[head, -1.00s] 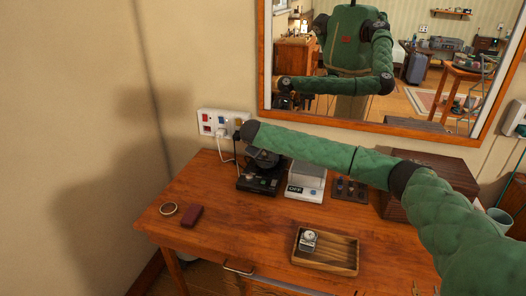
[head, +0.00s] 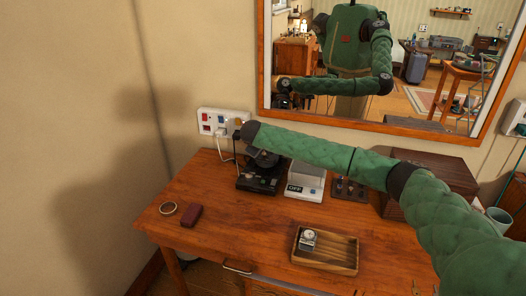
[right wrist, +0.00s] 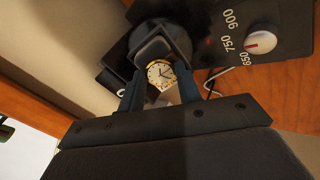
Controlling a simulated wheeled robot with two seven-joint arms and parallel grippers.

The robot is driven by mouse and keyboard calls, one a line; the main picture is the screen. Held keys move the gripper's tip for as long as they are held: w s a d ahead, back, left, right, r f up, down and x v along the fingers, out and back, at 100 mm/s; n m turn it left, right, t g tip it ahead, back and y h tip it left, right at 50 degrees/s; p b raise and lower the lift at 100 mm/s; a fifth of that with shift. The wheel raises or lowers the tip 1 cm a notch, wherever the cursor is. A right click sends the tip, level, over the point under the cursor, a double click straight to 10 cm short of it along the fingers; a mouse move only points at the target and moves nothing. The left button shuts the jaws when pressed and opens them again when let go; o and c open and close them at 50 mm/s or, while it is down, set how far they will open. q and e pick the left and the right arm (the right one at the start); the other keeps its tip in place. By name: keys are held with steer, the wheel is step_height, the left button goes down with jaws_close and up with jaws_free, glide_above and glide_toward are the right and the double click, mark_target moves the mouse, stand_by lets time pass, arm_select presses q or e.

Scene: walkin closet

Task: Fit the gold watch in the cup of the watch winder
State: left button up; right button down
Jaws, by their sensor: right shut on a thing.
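The gold watch (right wrist: 160,73) shows its pale round dial between the fingers of my right gripper (right wrist: 160,88), which is shut on it. The dark cup (right wrist: 155,46) of the watch winder is right beyond the watch; I cannot tell whether the watch is seated in it or just in front. The black watch winder (head: 258,184) stands at the back left of the desk in the head view, its upper part partly covered by my right arm. Its panel with numbers and a white knob (right wrist: 262,38) shows in the right wrist view. My left gripper is not in view.
A white device marked OFF (head: 305,190) stands close right of the winder. A wooden tray (head: 340,262) holds a silver watch (head: 310,238). A dark red case (head: 192,215) and a ring-shaped item (head: 168,208) lie front left. The wall socket panel (head: 220,122) is behind.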

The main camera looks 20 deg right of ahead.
steer(key=shift+w+d+f, duration=0.1)
steer(key=shift+w+f, duration=0.05)
steer(key=shift+f, duration=0.05)
stand_by(0.3)
steer(key=c, duration=0.9)
jaws_free()
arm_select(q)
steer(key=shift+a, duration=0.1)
arm_select(e)
steer(key=shift+s+a+r, duration=0.2)
steer(key=shift+r, duration=0.05)
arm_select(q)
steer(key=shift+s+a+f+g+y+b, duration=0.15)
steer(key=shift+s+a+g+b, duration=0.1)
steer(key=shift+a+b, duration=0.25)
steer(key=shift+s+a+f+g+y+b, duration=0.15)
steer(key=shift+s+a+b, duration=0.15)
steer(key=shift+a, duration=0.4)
arm_select(e)
steer(key=v, duration=0.7)
